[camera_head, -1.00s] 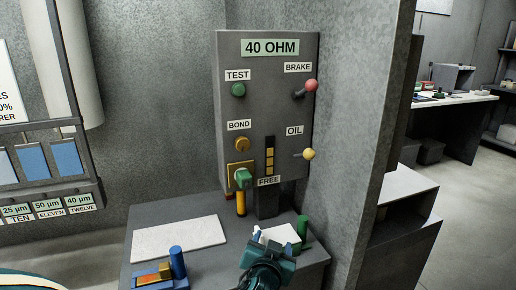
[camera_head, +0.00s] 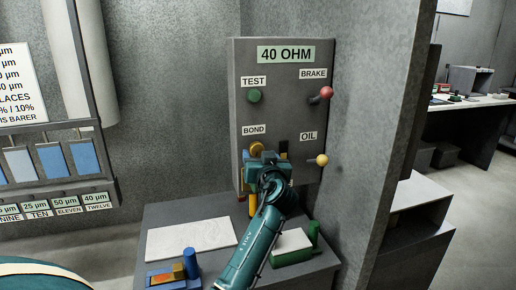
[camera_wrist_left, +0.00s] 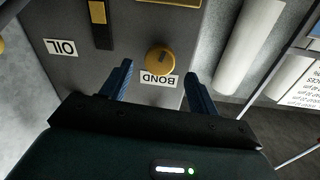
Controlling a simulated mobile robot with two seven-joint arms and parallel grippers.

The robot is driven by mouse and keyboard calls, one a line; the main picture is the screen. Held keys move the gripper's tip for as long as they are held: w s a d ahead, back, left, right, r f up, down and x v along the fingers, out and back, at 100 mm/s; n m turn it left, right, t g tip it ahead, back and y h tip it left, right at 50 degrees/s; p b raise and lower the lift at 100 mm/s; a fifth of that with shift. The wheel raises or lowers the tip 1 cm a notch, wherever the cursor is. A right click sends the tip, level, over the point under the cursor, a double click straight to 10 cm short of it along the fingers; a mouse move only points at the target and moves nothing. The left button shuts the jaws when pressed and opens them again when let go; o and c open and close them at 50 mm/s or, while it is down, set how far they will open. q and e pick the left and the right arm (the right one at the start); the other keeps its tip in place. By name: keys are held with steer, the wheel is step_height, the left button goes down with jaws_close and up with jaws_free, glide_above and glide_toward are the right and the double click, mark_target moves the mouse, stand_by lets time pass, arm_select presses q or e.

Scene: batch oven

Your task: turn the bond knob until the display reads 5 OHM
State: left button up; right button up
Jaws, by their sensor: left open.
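The grey panel (camera_head: 242,112) carries a display (camera_head: 286,55) that reads 40 OHM. The round brass bond knob (camera_head: 256,148) is just above my left gripper (camera_head: 266,158) and partly hidden by it in the head view. The BOND label (camera_head: 254,130) is above the knob. In the left wrist view the bond knob (camera_wrist_left: 160,61) appears between and slightly beyond the two blue fingertips of my open left gripper (camera_wrist_left: 158,73); I cannot tell whether they touch it. My right gripper is not in view.
The panel also has a green TEST button (camera_head: 254,96), a red-knobbed BRAKE lever (camera_head: 326,93) and a yellow-knobbed OIL lever (camera_head: 321,160). Below stands a grey bench (camera_head: 150,218) with a white plate (camera_head: 190,239) and small coloured fixtures. A wall is close on the right.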

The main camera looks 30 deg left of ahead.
mark_target(257, 150)
arm_select(q)
steer(key=shift+x, duration=1.65)
steer(key=shift+c, duration=0.5)
steer(key=c, duration=0.9)
steer(key=shift+m+p, duration=0.4)
